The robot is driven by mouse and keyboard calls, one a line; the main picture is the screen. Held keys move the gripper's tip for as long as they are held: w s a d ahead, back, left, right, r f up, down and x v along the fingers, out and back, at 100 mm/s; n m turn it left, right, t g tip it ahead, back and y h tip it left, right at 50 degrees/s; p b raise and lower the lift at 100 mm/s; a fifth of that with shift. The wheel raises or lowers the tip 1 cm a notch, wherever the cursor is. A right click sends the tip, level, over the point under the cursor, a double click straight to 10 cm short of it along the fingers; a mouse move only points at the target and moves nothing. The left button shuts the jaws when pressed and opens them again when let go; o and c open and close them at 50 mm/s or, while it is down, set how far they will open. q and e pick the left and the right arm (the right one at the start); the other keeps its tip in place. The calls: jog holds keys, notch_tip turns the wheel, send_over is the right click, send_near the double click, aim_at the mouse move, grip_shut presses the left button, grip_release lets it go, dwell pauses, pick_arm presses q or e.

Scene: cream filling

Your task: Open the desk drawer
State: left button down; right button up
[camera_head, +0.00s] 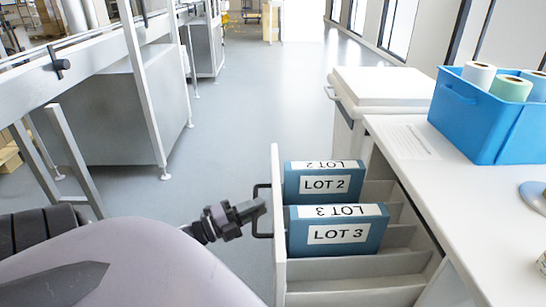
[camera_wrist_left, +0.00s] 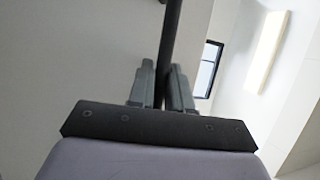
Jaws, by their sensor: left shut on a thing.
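The desk drawer (camera_head: 279,230) is pulled well out from the white desk (camera_head: 460,205), and its inside shows. In it stand two blue boxes, one labelled LOT 2 (camera_head: 324,184) and one labelled LOT 3 (camera_head: 338,233). The dark bar handle (camera_head: 264,210) is on the drawer's front panel. My left gripper (camera_head: 256,210) is shut on this handle. In the left wrist view the dark handle bar (camera_wrist_left: 171,45) runs between the two fingers (camera_wrist_left: 162,88). My right gripper is in neither view.
On the desk stand a blue bin (camera_head: 470,120) with paper rolls (camera_head: 511,88) and a sheet of paper (camera_head: 408,141). A white cabinet (camera_head: 380,83) stands behind the drawer. A metal conveyor (camera_head: 115,110) is at the left. The grey floor between is clear.

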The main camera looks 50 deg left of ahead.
pick_arm(q)
jog(key=shift+s+a, duration=1.4)
jog(key=shift+s, duration=0.3)
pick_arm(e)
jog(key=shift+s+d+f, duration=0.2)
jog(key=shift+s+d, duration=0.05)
pick_arm(q)
jog(key=c, duration=1.1)
grip_release()
jog(key=v, duration=0.7)
jog(key=shift+p, duration=0.4)
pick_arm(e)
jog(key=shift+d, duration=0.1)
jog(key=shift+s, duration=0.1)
